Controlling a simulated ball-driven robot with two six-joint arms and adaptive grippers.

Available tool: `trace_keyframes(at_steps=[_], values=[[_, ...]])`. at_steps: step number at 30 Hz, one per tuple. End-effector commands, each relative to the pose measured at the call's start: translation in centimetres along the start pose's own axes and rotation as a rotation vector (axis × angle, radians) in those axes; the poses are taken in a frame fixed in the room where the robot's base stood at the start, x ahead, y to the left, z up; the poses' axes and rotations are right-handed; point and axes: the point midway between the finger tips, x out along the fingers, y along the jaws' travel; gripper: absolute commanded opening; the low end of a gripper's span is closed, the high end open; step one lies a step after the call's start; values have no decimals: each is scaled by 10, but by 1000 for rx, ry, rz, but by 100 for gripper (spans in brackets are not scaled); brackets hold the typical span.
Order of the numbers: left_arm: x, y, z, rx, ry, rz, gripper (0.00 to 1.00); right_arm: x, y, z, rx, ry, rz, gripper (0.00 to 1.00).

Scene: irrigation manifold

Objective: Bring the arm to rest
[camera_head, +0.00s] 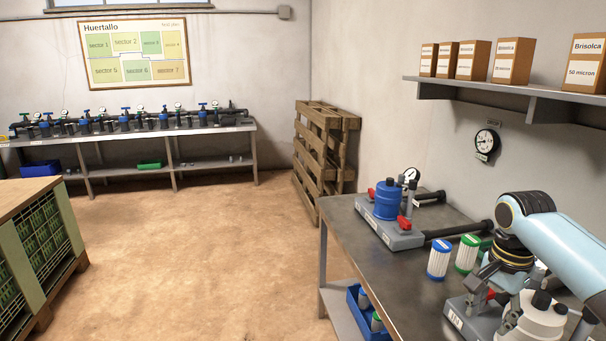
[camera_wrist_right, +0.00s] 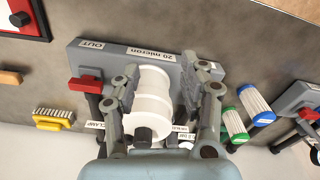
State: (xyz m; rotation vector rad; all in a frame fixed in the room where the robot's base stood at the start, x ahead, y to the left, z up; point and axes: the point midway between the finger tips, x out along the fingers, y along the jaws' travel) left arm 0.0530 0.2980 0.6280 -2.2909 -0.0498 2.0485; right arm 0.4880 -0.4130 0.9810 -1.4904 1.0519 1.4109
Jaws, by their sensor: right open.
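My right gripper (camera_head: 532,288) is open at the right front of the steel bench, at the end of my light-blue arm. The housing also shows in the head view (camera_head: 535,318), partly hidden by the gripper. It sits at a grey base (camera_wrist_right: 125,58) labelled "20 micron" and "OUT", with a red-handled valve (camera_wrist_right: 88,84) beside it. My left gripper is not in view.
On the bench (camera_head: 400,270) stand a blue filter unit (camera_head: 388,200), a blue-ended cartridge (camera_head: 438,260) and a green-ended cartridge (camera_head: 467,254). A shelf (camera_head: 500,88) with several boxes hangs above. A pallet (camera_head: 318,150) leans on the wall. The middle floor is clear.

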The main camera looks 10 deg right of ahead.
Motion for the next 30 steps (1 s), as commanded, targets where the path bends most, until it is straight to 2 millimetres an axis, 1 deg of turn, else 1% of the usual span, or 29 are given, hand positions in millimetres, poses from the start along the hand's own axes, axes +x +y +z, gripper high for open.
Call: trace_keyframes(at_steps=[1, 2, 5, 8, 11, 12, 15, 18, 24, 30], values=[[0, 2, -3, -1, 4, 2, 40, 4, 6, 10, -49, 6, -2, 43], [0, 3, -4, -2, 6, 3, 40, 6, 9, 15, -82, 12, -5, 43], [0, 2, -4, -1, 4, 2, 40, 12, 22, 36, -210, 30, -18, 43], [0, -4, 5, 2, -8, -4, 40, 14, 38, 61, -360, 53, -35, 43], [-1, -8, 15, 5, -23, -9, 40, 14, 61, 92, -533, 80, -54, 43], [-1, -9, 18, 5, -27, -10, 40, 12, 71, 105, -607, 91, -63, 43], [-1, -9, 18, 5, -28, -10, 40, 2, 97, 134, -779, 123, -87, 43], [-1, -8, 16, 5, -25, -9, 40, -11, 118, 156, -914, 154, -104, 43], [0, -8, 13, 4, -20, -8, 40, -40, 153, 185, -1109, 209, -128, 43], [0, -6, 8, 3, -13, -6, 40, -68, 179, 203, -1248, 255, -139, 43]])
